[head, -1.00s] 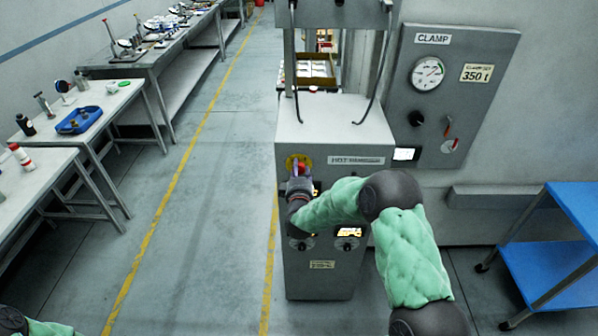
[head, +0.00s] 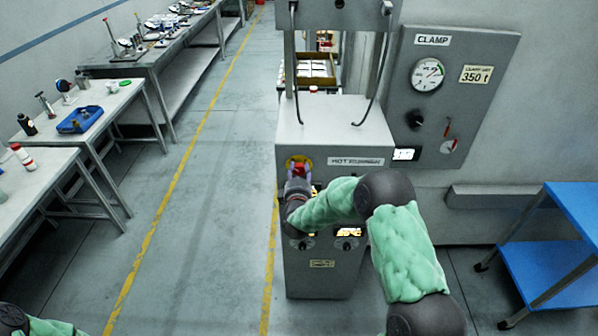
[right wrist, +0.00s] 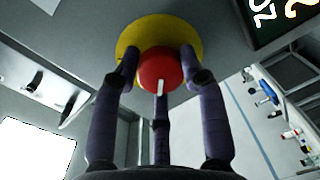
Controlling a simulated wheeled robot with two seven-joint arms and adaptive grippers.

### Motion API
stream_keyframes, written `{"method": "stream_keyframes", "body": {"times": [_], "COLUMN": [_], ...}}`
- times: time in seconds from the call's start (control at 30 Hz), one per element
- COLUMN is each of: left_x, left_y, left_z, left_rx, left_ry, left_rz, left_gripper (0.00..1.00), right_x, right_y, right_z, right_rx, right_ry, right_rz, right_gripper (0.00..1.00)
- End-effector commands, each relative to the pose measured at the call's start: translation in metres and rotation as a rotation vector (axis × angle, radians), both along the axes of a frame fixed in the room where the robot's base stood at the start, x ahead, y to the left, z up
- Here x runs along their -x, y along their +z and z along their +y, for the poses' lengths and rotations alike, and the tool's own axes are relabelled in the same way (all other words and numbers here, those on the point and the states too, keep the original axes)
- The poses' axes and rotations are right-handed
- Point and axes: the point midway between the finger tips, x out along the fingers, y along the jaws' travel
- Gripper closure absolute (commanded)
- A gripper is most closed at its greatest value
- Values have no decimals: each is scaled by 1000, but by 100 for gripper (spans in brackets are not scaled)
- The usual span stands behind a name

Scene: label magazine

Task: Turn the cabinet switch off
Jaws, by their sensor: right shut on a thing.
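The cabinet switch (head: 300,169) is a red round knob on a yellow plate, high on the front of the grey cabinet (head: 325,132). In the right wrist view the red switch knob (right wrist: 158,66) has a white mark on it, and the yellow plate (right wrist: 180,27) shows behind it. My right gripper (head: 298,178) reaches the knob from the front. In the right wrist view its fingers (right wrist: 160,82) stand around the knob and are shut on it. My left gripper is out of view; only part of my left arm shows at the bottom left.
A clamp panel (head: 482,106) with gauge and handles is on the wall at right. A blue cart (head: 545,265) stands at lower right. Benches with tools, including a blue tray (head: 80,119), line the left. The floor between is clear.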

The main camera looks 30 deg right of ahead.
Motion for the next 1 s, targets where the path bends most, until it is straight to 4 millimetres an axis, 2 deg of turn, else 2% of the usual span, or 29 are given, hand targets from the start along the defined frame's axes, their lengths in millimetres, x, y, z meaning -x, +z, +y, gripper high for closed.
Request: {"method": "stream_keyframes", "body": {"times": [0.37, 0.4, 0.47, 0.5, 0.83, 1.0], "left_x": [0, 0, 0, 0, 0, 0], "left_y": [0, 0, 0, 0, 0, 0], "left_z": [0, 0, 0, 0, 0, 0], "left_rx": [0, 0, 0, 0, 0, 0], "left_ry": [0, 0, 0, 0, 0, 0], "left_rz": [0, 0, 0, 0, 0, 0], "left_gripper": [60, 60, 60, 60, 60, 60], "right_x": [0, 0, 0, 0, 1, 14], "right_y": [-1, -1, -1, -1, 0, 0], "right_z": [1, 1, 1, 1, 1, 9], "right_rx": [4, 4, 4, 4, 4, 3], "right_ry": [3, 3, 3, 3, 0, 2], "right_rz": [6, 6, 6, 6, 3, 4], "right_gripper": [90, 55, 38, 35, 35, 35]}}
